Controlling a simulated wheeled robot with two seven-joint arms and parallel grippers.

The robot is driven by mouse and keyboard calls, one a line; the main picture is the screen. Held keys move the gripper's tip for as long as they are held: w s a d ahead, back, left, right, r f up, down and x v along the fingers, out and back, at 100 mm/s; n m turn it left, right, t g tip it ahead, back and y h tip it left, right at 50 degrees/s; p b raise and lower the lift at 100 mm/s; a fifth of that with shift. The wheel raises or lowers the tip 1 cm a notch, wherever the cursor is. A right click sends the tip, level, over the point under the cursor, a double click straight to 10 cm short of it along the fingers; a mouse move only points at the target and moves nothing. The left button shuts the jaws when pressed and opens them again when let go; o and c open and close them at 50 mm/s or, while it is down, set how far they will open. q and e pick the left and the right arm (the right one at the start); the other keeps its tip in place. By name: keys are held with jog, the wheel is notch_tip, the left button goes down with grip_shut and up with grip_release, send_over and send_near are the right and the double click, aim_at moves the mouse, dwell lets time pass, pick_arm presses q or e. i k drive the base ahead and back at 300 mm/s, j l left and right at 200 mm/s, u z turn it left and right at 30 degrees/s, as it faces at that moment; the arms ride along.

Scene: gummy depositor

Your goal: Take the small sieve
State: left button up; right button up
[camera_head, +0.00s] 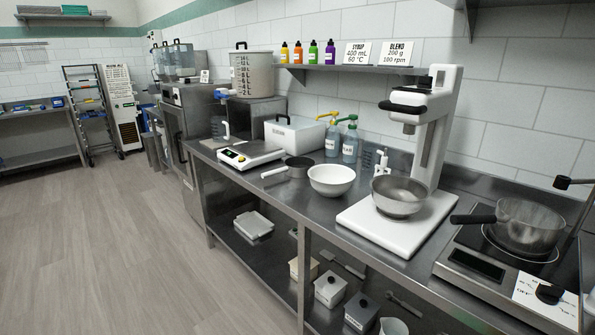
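A small round dark-sided piece with a pale handle (298,167), which looks like the small sieve, rests on the steel counter (290,193). Its handle points left, towards the counter's front edge. It sits between the digital scale and the white bowl. Its mesh is too small to make out. Neither of my grippers shows in the head view.
A white bowl (332,180) stands close on its right, a scale (250,155) on its left and a white box (294,134) behind. Pump bottles (349,146) stand behind the bowl. A mixer (432,140) with a steel bowl and a hob with a saucepan (527,226) are further right.

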aim_at(295, 166)
jog(key=i+z, duration=0.25)
jog(key=i, duration=0.2)
jog(key=i+j+z, duration=0.55)
jog(key=i, duration=0.25)
jog(key=l, duration=0.1)
